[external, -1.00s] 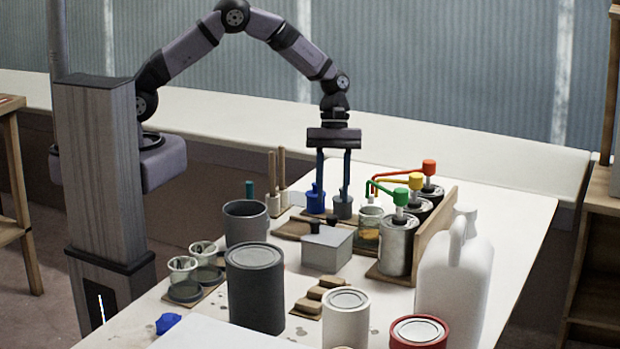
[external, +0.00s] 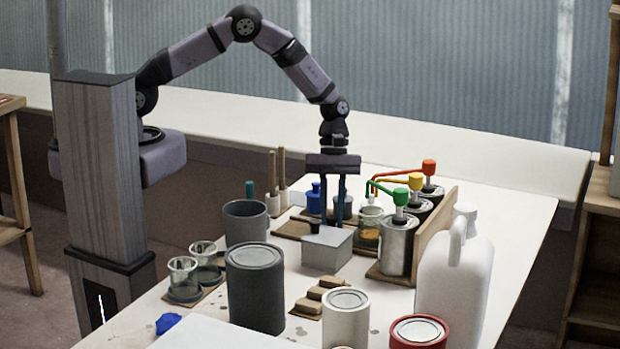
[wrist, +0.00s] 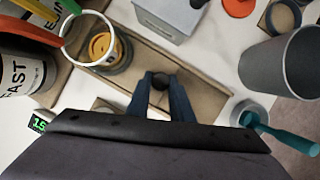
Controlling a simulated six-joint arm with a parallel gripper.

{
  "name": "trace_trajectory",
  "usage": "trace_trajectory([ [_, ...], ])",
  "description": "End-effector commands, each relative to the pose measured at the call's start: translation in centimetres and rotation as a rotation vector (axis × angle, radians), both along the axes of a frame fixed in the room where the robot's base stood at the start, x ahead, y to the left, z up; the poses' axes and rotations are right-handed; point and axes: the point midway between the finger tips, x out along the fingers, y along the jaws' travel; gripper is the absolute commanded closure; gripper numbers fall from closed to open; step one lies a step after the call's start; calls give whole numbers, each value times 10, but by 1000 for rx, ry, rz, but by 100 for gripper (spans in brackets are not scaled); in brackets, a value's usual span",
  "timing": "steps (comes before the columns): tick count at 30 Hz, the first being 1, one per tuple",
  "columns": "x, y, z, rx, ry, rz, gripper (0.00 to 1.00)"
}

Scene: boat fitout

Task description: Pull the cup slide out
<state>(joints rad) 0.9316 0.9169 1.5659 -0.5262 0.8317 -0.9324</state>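The cup slide is a flat brown tray (wrist: 207,99) running diagonally across the wrist view. A clear cup with yellow-orange contents (wrist: 104,48) sits at its left end; this cup also shows in the external view (external: 367,228). A small dark knob (wrist: 159,81) stands up from the slide. My gripper (wrist: 161,78) has its two blue fingers on either side of the knob, apparently touching both sides.
The grey box (external: 327,250) with its own dark knob stands close to my fingers. Pump cans with green (external: 398,240), yellow and red heads stand to the right. A grey pot (external: 246,222) and a blue bottle (external: 314,199) are nearby. A white jug (external: 455,265) stands front right.

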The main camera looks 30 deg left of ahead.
Motion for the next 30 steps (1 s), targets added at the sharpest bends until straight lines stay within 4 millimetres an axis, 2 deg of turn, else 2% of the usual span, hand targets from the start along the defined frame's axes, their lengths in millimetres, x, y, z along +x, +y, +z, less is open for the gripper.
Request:
trace_trajectory([
  [7,0,4,1,1,0,2,100],
  [16,1,40,1,3,1,2,100],
  [26,1,42,1,-1,-1,2,100],
  [27,1,42,1,-1,0,3,73],
  [28,1,42,1,-1,0,3,66],
  [30,1,42,1,-1,-1,2,64],
])
